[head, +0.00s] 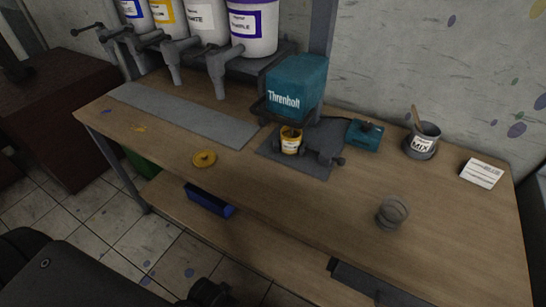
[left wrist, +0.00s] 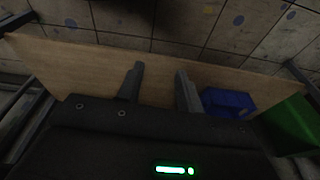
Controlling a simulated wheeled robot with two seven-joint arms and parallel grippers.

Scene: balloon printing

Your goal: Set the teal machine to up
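The teal machine (head: 297,82), labelled "Threnholt", stands at the back middle of the wooden table in the head view. A dark bracket or lever (head: 275,110) crosses its lower front. A small yellow cup with a white label (head: 291,141) stands beneath it on a grey plate (head: 300,167). A small teal box with a dark top (head: 365,134) sits just right of the machine. The setting cannot be read. My left gripper (left wrist: 156,72) shows in the left wrist view with two grey fingers apart and nothing between them.
Several paint dispensers, one purple-banded (head: 252,28), stand at back left. A yellow lid (head: 204,158), grey rounded object (head: 392,212), MIX pot (head: 422,141) and white label stack (head: 482,173) lie on the table (head: 335,220). A blue bin (head: 210,200) sits below.

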